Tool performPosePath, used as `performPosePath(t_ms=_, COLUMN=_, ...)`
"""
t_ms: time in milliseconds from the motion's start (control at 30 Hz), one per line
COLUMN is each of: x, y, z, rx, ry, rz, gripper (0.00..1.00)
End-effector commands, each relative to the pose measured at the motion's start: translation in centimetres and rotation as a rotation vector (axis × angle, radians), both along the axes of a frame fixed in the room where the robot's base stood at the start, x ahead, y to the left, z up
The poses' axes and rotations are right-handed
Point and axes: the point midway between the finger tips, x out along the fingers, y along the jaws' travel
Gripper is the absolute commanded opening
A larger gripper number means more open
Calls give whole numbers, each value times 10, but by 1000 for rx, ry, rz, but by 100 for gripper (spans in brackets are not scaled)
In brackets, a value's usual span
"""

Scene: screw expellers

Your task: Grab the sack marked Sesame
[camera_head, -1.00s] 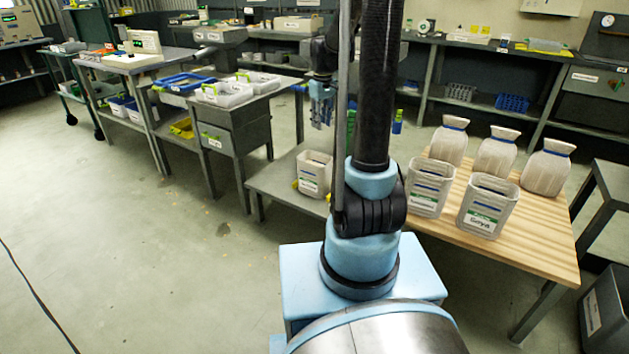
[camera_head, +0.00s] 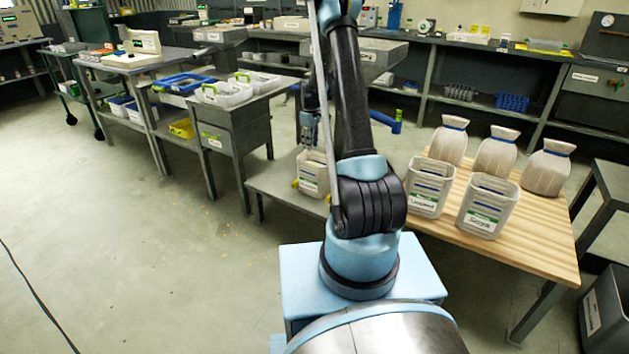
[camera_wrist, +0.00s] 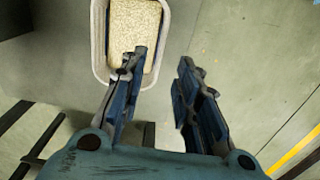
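Three pale sacks with blue ties stand on the wooden table at the right in the head view: a left sack (camera_head: 449,141), a middle sack (camera_head: 496,153) and a right sack (camera_head: 548,168). I cannot read any sack's marking, so I cannot tell which is Sesame. My gripper (camera_head: 309,128) is far to the left of the sacks, above a white bin (camera_head: 311,177). In the wrist view my gripper (camera_wrist: 158,75) is open, with nothing between its fingers. The bin (camera_wrist: 99,50) below it holds pale grain, and the left finger overlaps its edge.
Two labelled white bins stand in front of the sacks, one at the left (camera_head: 428,187) and one marked Soya (camera_head: 487,207). A grey side table (camera_head: 607,180) stands at the far right. Pale specks lie on the open floor (camera_head: 205,225) at the left.

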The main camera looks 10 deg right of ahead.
Motion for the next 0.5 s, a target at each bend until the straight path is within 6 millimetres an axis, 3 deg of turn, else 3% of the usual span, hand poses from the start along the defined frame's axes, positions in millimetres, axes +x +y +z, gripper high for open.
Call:
performPosePath(t_ms=167, x=11, y=2, z=-22, rx=0, ry=6, rz=26, gripper=30)
performPosePath(t_ms=367, x=13, y=2, z=-40, rx=-1, ry=7, rz=31, gripper=30)
performPosePath(t_ms=500, x=13, y=2, z=-62, rx=-1, ry=7, rz=31, gripper=30)
